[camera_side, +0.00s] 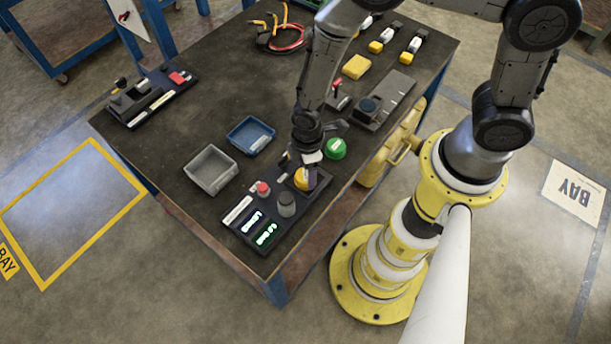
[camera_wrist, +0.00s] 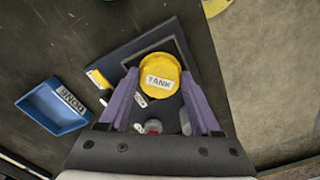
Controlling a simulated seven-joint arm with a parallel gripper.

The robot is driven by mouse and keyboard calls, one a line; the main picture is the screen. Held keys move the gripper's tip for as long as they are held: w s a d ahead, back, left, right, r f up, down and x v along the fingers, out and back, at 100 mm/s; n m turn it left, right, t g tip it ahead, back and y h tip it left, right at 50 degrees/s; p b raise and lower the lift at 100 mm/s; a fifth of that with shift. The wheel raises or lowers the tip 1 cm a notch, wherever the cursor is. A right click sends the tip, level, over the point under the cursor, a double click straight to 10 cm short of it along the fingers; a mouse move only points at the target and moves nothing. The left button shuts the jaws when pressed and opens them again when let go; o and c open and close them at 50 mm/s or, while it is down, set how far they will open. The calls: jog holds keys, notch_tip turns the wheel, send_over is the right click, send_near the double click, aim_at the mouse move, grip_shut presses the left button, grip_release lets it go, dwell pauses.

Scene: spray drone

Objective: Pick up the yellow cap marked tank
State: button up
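The yellow cap marked TANK (camera_wrist: 158,80) sits upright at the far end of the dark panel in the wrist view, its label facing up. In the side view the cap (camera_side: 301,181) is partly hidden by a finger. My gripper (camera_wrist: 160,88) is open, with its two purple fingers on either side of the cap and a thin gap seeming to show at each side. In the side view my gripper (camera_side: 307,172) is low over the panel, pointing down at the cap. Whether the fingers touch the cap is unclear.
A blue tray marked DONE (camera_wrist: 58,107) lies to the left; a grey bin (camera_side: 211,171) stands near it. A green cap (camera_side: 335,149) is close behind my gripper. The panel (camera_side: 272,222) carries a red button (camera_side: 263,188), a dark knob (camera_side: 286,204) and lit displays. The table's middle is clear.

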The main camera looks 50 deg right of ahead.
grip_shut()
jog(key=shift+r, duration=0.65)
jog(key=s+d+r, duration=0.5)
jog(key=s+r, duration=0.6)
jog(key=s, duration=0.2)
jog(key=shift+d+r, duration=0.2)
jog(key=shift+r, duration=0.2)
